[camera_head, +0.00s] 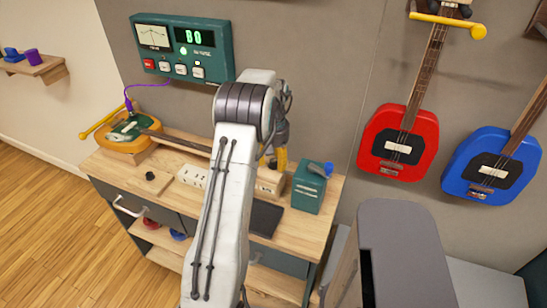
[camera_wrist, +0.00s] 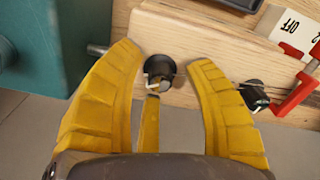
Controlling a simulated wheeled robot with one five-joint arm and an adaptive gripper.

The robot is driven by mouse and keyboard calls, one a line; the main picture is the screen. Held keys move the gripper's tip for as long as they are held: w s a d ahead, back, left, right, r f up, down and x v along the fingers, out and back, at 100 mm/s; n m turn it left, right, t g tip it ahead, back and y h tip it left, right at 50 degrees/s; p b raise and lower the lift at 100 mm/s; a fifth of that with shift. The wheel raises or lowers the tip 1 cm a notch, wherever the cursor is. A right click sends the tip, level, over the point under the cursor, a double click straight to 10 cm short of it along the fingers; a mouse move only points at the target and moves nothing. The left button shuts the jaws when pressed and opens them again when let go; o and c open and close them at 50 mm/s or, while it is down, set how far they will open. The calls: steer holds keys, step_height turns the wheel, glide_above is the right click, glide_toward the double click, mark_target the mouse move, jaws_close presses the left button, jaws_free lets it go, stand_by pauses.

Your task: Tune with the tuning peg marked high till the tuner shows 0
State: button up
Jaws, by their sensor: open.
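The tuner (camera_head: 183,45) is a teal wall panel with a needle dial and green digits like "B0" or "80"; a green light shows below. The stringed instrument (camera_head: 125,140) lies on the bench, its neck running right behind my arm. In the wrist view, a black round post (camera_wrist: 160,66) with a string is at the wooden headstock's (camera_wrist: 215,45) edge, between the tips of my gripper (camera_wrist: 168,55). A narrow yellow piece (camera_wrist: 150,122) extends below the post; I cannot tell whether it is the peg handle. My gripper's yellow fingers are open. No "high" mark is readable.
A second black post (camera_wrist: 254,95) and a red clamp-like part (camera_wrist: 300,85) are right of my gripper. A teal box (camera_head: 308,187) with a blue handle stands close by on the wooden bench (camera_head: 120,172). Red (camera_head: 400,140) and blue (camera_head: 490,165) instruments hang on the wall.

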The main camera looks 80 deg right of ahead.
mark_target(274, 159)
step_height(274, 159, up, 12)
stand_by(0.6)
stand_by(0.8)
